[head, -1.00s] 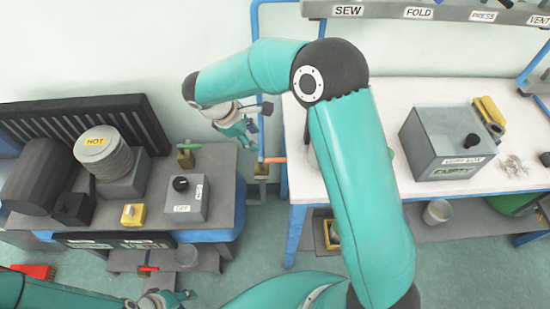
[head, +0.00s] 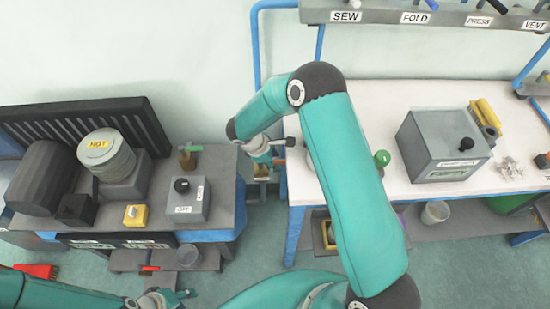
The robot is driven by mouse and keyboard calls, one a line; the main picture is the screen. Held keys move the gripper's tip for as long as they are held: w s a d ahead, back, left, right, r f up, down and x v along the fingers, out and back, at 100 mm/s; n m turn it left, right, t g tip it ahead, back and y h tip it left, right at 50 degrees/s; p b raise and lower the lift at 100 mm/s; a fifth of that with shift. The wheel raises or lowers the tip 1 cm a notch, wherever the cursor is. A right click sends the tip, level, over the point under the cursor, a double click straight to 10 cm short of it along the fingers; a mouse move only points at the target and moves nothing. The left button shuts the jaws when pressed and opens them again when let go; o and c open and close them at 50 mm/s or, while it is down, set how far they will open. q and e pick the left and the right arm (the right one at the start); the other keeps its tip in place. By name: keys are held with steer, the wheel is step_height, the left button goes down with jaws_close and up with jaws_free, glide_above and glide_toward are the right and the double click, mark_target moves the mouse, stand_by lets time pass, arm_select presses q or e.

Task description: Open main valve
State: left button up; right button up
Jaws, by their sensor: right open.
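A valve with an orange handle (head: 279,162) sits on the pipe between the two benches, mostly hidden behind my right gripper. My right gripper (head: 279,151) is open, with its fingers at the handle. I cannot tell whether they touch it. A brass valve with a green handle (head: 188,149) stands at the back of the left bench, clear of both grippers. No label marks either one as the main valve. My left gripper (head: 178,298) is low at the bottom edge, away from both valves, and its jaw opening is unclear.
The left bench carries a HOT pot (head: 107,156) and a grey box with a black knob (head: 188,200). The white bench (head: 300,180) is right of the orange handle. A red-handled part (head: 150,268) is low left.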

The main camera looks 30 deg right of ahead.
steer(key=shift+c, duration=0.3)
jaws_close()
steer(key=shift+d, duration=0.1)
arm_select(q)
steer(key=shift+f, duration=0.15)
arm_select(e)
steer(key=shift+s, duration=0.1)
